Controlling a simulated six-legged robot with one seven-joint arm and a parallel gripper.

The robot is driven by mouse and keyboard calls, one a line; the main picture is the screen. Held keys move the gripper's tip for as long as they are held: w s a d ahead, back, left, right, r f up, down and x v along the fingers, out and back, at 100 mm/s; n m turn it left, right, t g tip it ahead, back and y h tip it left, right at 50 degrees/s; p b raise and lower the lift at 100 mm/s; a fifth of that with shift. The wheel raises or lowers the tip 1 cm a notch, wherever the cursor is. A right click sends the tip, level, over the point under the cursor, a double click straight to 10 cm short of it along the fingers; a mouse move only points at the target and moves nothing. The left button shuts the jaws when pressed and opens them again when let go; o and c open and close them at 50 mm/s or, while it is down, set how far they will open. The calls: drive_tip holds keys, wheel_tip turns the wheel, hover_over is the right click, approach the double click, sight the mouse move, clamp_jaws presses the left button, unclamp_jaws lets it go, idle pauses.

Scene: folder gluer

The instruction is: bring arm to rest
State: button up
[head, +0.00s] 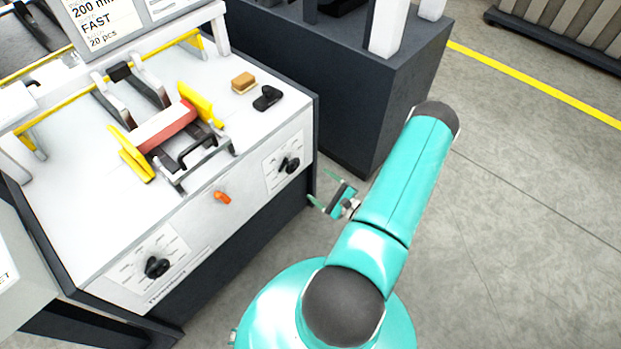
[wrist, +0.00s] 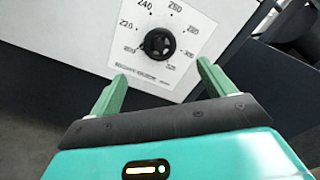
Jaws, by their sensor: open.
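My gripper (head: 329,194) is open and empty beside the right front corner of the folder gluer (head: 85,205) in the head view. My teal arm is folded above my round base. In the wrist view my gripper's two green fingers (wrist: 160,90) stand wide apart. Beyond them is a black dial knob (wrist: 159,44) on a white scale plate with printed numbers. The same knob shows in the head view (head: 289,165). The fingers appear apart from the knob.
An orange switch (head: 222,197) and a second knob (head: 157,267) are on the front panel. A red roller (head: 165,127) between yellow guides, a sponge-like block (head: 243,83) and a black item (head: 267,98) are on top. A dark cabinet (head: 375,110) stands behind. Grey floor is clear at right.

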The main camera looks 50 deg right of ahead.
drive_tip(key=shift+s, duration=0.55)
drive_tip(key=w+a+r+n+g+y, duration=0.45)
drive_tip(key=a+r+n+g, duration=0.3)
drive_tip(key=a+r, duration=0.35)
drive_tip(key=w+a+r+n+g+y, duration=0.4)
drive_tip(key=a+r+n+g+y, duration=0.35)
drive_tip(key=r, duration=0.65)
drive_tip(key=s+a+r+n+t+h, duration=0.1)
drive_tip(key=s+a+r+n+h, duration=0.4)
drive_tip(key=r, duration=0.5)
drive_tip(key=s+a+r+n+t+h, duration=0.1)
drive_tip(key=s+a+r+n+h, duration=0.5)
drive_tip(key=r, duration=0.4)
drive_tip(key=shift+a+r+n+t+h, duration=0.15)
drive_tip(key=shift+a+n+t+h, duration=0.15)
drive_tip(key=shift+a+n+h, duration=0.6)
